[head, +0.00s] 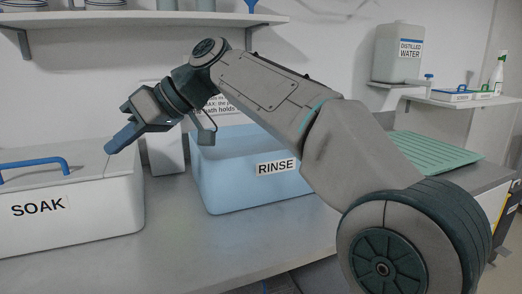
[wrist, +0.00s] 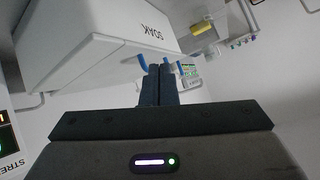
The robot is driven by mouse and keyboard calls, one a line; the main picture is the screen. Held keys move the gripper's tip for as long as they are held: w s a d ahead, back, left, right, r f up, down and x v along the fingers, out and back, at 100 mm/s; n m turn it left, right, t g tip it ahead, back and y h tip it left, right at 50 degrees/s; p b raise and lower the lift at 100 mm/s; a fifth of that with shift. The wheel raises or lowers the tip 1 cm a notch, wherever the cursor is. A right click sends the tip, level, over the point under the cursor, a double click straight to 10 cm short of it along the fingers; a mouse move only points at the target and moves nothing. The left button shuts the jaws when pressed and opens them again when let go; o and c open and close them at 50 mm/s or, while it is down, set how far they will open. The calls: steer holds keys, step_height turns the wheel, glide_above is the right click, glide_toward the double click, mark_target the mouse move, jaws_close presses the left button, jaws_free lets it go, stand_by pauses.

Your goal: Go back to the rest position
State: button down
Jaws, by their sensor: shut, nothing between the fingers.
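My gripper (head: 124,138) is shut and empty in the head view, its blue-tipped fingers pointing down and left. The fingertips are close to the right end of the lid of the white SOAK bin (head: 75,215); I cannot tell whether they touch it. In the wrist view the shut fingers (wrist: 158,80) stand in the middle, with the SOAK bin (wrist: 100,45) above and to the left. The lid (head: 70,172) lies on the bin and has a blue handle (head: 35,168).
The blue RINSE bin (head: 250,175) stands behind my arm on the grey counter (head: 190,245). A green ribbed drainer (head: 435,147) is at right. A shelf (head: 150,17) runs above left. A DISTILLED WATER container (head: 397,55) stands on a shelf at back right. The counter's front is clear.

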steer(key=d+f+m+t+h+p, duration=0.25)
steer(key=d+m+p, duration=0.3)
steer(key=d, duration=0.45)
steer(key=d+f+m+t+h+p, duration=0.2)
steer(key=d+m+h+p, duration=0.2)
steer(key=d+p, duration=0.45)
steer(key=s+d+f+m+h+p, duration=0.2)
steer(key=s+d, duration=0.4)
steer(key=d, duration=0.4)
steer(key=s+d+f+m+h+p, duration=0.2)
steer(key=s+d+m+p, duration=0.2)
steer(key=d, duration=0.6)
steer(key=shift+s+f+p, duration=0.4)
steer(key=shift+s+p, duration=0.55)
steer(key=shift+m, duration=0.25)
